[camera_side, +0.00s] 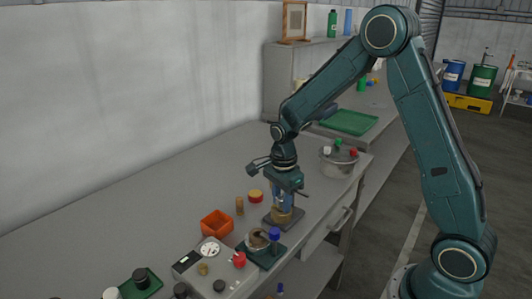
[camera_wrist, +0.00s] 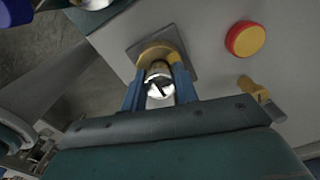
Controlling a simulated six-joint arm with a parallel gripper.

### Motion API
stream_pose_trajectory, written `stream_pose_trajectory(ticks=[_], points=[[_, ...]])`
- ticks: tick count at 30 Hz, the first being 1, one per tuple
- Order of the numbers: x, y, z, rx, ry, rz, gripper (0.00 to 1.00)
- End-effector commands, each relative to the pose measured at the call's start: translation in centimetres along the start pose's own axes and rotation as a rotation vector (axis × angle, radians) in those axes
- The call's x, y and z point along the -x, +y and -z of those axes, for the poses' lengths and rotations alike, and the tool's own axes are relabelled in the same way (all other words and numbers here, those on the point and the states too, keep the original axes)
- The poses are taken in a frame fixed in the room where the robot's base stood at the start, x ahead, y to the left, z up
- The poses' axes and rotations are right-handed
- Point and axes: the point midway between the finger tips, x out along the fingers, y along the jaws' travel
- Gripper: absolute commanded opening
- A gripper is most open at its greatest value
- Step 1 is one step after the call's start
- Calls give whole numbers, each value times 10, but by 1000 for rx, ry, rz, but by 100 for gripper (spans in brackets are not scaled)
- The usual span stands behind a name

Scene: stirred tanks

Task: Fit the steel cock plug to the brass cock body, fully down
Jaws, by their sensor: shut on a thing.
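The brass cock body (camera_side: 281,216) stands on a dark grey square plate (camera_side: 297,221) near the front of the bench. In the wrist view the brass body (camera_wrist: 153,50) shows as a ring-like brass rim on its grey plate (camera_wrist: 187,62). My gripper (camera_side: 283,200) points down over the body, its blue fingers shut on the steel cock plug (camera_wrist: 158,86). The plug's shiny round top, with a dark mark, faces the wrist camera. Its lower end is hidden, so I cannot tell how deep it sits in the body.
A red and yellow round tin (camera_side: 255,196) and a small brass-coloured post (camera_side: 240,205) stand to the left. An orange bin (camera_side: 216,224) and a dark green tray (camera_side: 266,262) with a pot lie nearer the camera. A steel pot (camera_side: 338,162) stands behind right.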

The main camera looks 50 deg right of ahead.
Motion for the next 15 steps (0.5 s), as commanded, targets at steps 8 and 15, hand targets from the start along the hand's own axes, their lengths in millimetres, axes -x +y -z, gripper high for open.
stream_pose_trajectory(ticks=[8, 15], points=[[-2, 0, 0, 0, 0, 0, 6], [-2, 0, 0, 0, 0, 0, 49]])
